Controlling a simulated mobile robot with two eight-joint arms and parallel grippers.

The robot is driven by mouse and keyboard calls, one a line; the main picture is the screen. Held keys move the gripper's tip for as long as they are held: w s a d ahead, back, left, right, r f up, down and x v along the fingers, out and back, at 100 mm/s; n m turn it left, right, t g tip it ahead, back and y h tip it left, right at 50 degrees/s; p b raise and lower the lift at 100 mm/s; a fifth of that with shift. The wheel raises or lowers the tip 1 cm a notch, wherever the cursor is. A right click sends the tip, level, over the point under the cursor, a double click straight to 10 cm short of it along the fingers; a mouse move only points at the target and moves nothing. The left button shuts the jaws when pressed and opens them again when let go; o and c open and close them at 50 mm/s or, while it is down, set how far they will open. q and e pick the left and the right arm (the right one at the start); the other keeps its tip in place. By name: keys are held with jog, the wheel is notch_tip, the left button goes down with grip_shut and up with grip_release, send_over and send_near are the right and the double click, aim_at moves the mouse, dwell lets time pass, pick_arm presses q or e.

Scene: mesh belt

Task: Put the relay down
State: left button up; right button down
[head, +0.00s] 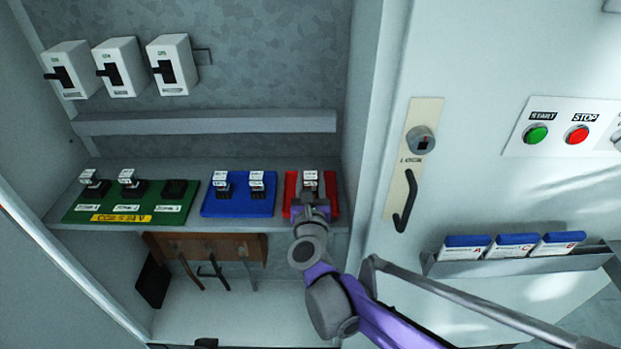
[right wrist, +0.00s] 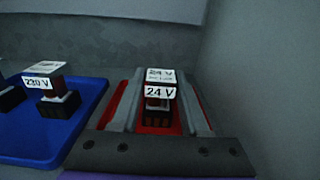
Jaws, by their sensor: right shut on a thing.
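A relay (head: 310,177) with white "24 V" labels is at the red tray (head: 289,188) on the cabinet shelf. It also shows in the right wrist view (right wrist: 160,76), upright over the red surface (right wrist: 113,112), with a dark block at its lower front. My right gripper (head: 311,199) reaches in over the red tray and is shut on this relay, with a grey finger on each side. I cannot tell whether the relay's underside touches the tray. My left gripper is not in view.
Left of the red tray are a blue tray (head: 237,208) with two relays and a green board (head: 145,211) with two relays and a black socket (head: 174,188). The cabinet's side wall (head: 362,130) stands close on the right. Switches (head: 120,66) hang above; a wooden tool rack (head: 215,245) is below.

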jog(key=shift+c, duration=2.1)
grip_release()
jog(key=shift+r, duration=0.15)
jog(key=s, duration=1.2)
jog(key=s+d+f+m+g, duration=0.6)
jog(key=s+d+f+m, duration=0.2)
jog(key=m, duration=1)
jog(key=s+d+f+m+g, duration=0.7)
jog(key=s+m, duration=0.6)
jog(key=m, duration=0.5)
notch_tip(320, 180, down, 2)
jog(key=shift+d+f, duration=0.1)
jog(key=shift+d, duration=1.1)
